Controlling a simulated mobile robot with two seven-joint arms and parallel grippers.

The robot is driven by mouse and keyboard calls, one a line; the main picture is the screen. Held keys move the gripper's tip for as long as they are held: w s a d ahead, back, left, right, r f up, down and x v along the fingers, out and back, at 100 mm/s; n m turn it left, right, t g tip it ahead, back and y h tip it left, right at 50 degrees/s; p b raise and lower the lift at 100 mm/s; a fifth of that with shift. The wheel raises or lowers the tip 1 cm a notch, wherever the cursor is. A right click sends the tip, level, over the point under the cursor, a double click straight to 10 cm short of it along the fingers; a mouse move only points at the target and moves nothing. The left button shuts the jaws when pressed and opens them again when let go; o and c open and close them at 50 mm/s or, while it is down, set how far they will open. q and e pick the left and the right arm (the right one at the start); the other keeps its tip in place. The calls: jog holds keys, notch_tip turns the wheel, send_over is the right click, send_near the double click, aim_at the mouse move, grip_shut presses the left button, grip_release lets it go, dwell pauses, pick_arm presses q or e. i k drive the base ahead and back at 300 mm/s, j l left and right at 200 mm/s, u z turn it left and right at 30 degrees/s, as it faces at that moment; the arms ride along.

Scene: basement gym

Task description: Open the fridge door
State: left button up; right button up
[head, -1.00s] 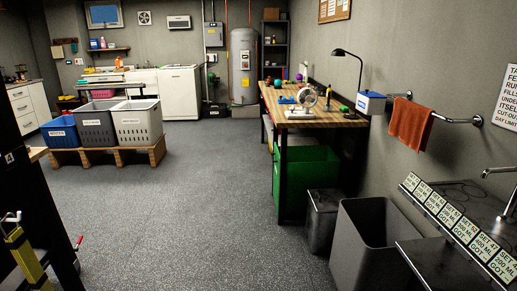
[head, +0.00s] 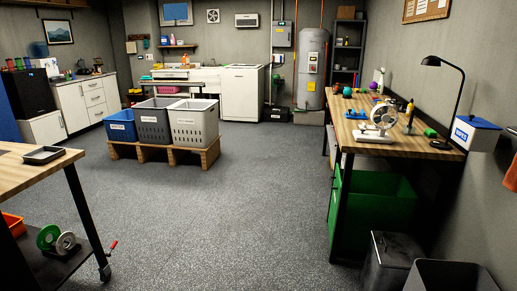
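No fridge can be told for certain in the head view. A black box-shaped unit (head: 29,92) stands at the far left by the white cabinets, and its front looks closed; it may be a small fridge. A white boxy appliance (head: 243,95) stands against the back wall, also closed, and I cannot tell its kind. Neither of my grippers shows in the head view.
Blue, dark grey and light grey bins (head: 193,123) stand on a low wooden platform (head: 212,153) mid-left. A wheeled workbench (head: 40,175) is at near left. A wooden-topped bench (head: 400,140) and green bin (head: 375,210) line the right. The speckled floor (head: 235,215) between is clear.

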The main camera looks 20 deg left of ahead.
aim_at(33, 88)
jog(key=i+l+u, duration=0.1)
jog(key=i+u, duration=0.35)
jog(key=i, duration=0.65)
jog(key=i+l+u, duration=0.1)
jog(key=i+u, duration=0.35)
jog(key=i, duration=0.65)
jog(key=i+l+u, duration=0.1)
jog(key=i+u, duration=0.3)
jog(key=i, duration=0.75)
jog(key=i+u, duration=0.1)
jog(key=i, duration=0.7)
jog(key=i+l, duration=0.1)
jog(key=i, duration=0.65)
jog(key=i+l+u, duration=0.15)
jog(key=i, duration=0.6)
jog(key=i+u, duration=0.75)
jog(key=i, duration=0.2)
jog(key=i+u, duration=0.35)
jog(key=i, duration=0.15)
jog(key=i+u, duration=0.35)
jog(key=i+l+u, duration=0.15)
jog(key=i, duration=1.15)
